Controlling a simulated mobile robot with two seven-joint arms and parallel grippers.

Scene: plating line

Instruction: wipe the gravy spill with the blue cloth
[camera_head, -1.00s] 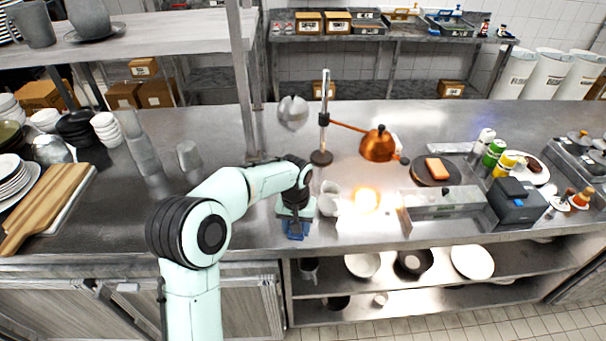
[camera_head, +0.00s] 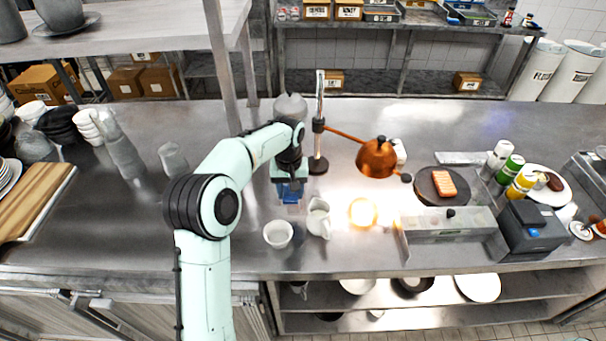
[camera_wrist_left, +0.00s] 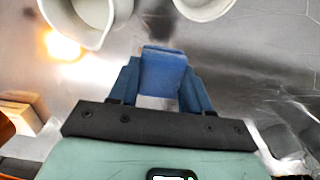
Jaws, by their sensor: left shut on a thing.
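My left gripper (camera_head: 290,192) is over the steel counter, behind the white bowl and pitcher and in front of the lamp stand's base. It is shut on the blue cloth (camera_wrist_left: 163,72), a folded piece between the blue fingers in the left wrist view. The cloth also shows below the fingers in the head view. I cannot tell whether it touches the counter. I cannot make out the gravy spill clearly in either view. My right gripper is in neither view.
The white bowl (camera_head: 278,234) and white pitcher (camera_head: 318,219) stand close in front of the gripper. The lamp stand (camera_head: 318,165) with its copper shade (camera_head: 377,158) is just behind and right. A metal cup (camera_head: 173,158) stands left, beyond some clear counter.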

